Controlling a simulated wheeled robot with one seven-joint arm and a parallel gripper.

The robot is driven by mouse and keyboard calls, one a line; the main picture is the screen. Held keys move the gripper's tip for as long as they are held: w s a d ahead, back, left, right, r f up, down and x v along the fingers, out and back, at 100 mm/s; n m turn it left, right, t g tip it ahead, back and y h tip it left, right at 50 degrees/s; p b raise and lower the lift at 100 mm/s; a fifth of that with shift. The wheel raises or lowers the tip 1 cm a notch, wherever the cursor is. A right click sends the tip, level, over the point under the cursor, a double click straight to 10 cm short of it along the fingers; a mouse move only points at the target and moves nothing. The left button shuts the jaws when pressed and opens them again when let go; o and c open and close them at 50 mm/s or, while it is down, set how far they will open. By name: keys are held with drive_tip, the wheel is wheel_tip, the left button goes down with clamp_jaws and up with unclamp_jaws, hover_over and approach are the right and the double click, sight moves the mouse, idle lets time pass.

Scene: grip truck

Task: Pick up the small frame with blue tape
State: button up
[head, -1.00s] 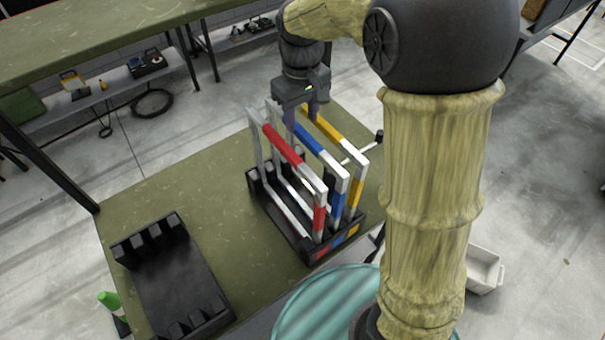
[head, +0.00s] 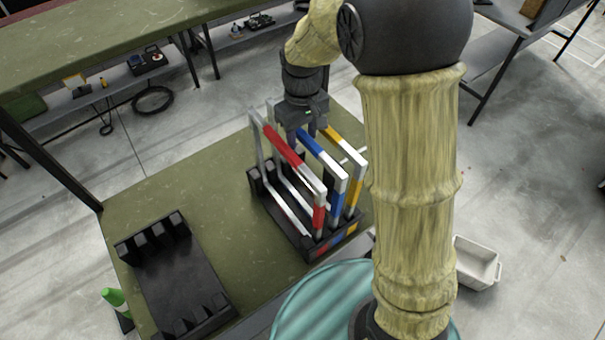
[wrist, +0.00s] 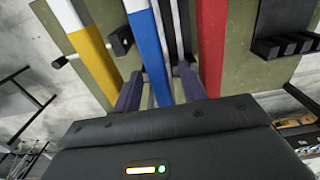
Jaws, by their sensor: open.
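The blue-taped frame (head: 323,159) stands upright in the middle of a black rack (head: 312,250), between the red-taped and yellow-taped frames. My gripper (head: 304,136) is open at the far end of the blue-taped frame's top bar. In the wrist view the blue-taped bar (wrist: 149,48) runs between the two fingers of my gripper (wrist: 160,86), one finger on each side. The fingers do not grip it. The far end of the bar is partly hidden by my gripper.
The red-taped frame (head: 279,146) and the yellow-taped frame (head: 347,142) stand close on either side. An empty black rack (head: 180,275) lies on the green table (head: 215,190) at left. A white bin (head: 476,263) is on the floor at right.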

drive_tip(key=shift+c, duration=0.2)
clamp_jaws()
idle(1.2)
